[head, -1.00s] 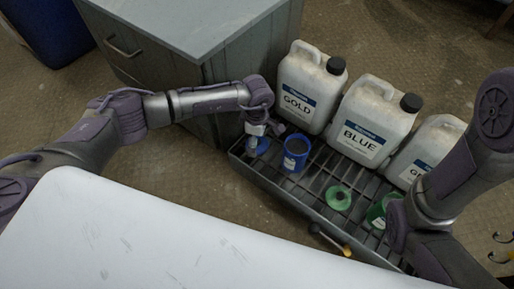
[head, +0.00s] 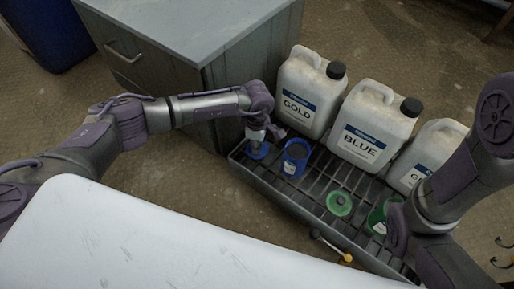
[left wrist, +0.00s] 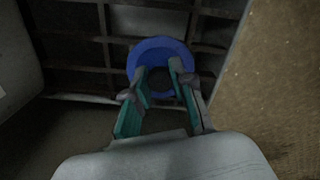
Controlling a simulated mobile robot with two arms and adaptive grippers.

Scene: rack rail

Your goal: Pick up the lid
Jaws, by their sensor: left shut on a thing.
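A round blue lid (head: 258,151) is at the left end of the rack, beside an open blue cup (head: 294,158). My left gripper (head: 257,140) points down over the lid and is shut on it. In the left wrist view the lid (left wrist: 161,45) shows as a blue disc around the fingertips of my left gripper (left wrist: 162,74); the part between the fingers is dark and mostly hidden. I cannot tell whether the lid touches the rack bars. A green lid (head: 339,203) lies farther right on the rack. My right arm shows at the right, but its gripper does not.
The slatted metal rack (head: 300,203) holds a green cup (head: 378,216) near my right arm. White jugs marked GOLD (head: 300,108) and BLUE (head: 362,145) stand behind. A grey cabinet (head: 150,60) is close to my left forearm. A yellow-tipped tool (head: 330,244) lies at the rack's front edge.

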